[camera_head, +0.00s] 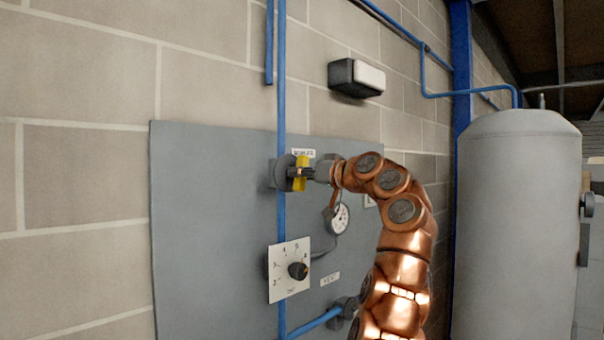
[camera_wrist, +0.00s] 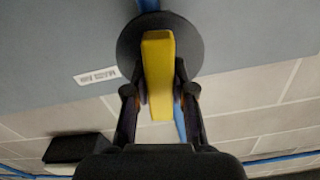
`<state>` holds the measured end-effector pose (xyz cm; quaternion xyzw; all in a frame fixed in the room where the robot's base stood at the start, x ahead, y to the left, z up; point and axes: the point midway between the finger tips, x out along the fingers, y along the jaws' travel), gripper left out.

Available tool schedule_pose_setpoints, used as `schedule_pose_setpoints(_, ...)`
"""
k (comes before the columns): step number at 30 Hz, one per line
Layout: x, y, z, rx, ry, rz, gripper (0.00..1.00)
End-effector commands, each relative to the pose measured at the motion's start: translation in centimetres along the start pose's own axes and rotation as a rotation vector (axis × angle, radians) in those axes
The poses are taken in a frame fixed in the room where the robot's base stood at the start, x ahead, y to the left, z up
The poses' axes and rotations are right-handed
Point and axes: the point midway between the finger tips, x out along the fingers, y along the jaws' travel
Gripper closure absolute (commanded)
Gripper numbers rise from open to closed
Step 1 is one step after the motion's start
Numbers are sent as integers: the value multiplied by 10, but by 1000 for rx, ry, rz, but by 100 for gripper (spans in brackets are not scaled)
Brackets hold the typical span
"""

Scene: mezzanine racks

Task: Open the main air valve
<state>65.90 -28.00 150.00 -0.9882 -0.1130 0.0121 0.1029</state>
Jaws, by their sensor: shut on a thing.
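The main air valve has a yellow bar handle (camera_head: 300,180) on a round grey disc (camera_head: 283,173), set on the vertical blue pipe at the upper part of a grey panel. A small label (camera_head: 304,152) sits just above it. My gripper (camera_head: 303,172) reaches in from the right and is shut on the handle. In the wrist view the yellow handle (camera_wrist: 158,75) lies between my two fingers (camera_wrist: 160,95), with the dark disc (camera_wrist: 128,45) behind it. The handle stands upright, roughly in line with the pipe. My fingers hide part of its middle in the head view.
Below are a pressure gauge (camera_head: 341,218) and a white dial plate (camera_head: 289,284) with a black knob (camera_head: 298,270). A vent label (camera_head: 330,278) is lower right. A wall lamp (camera_head: 356,78) is above, and a grey tank (camera_head: 515,220) stands right.

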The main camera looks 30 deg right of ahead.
Motion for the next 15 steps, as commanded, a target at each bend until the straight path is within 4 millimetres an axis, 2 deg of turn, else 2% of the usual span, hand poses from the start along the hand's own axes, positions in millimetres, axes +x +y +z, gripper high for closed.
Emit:
schedule_pose_setpoints(6,2,2,2,-125,-6,0,100)
schedule_pose_setpoints(15,1,0,2,-212,-5,-2,100)
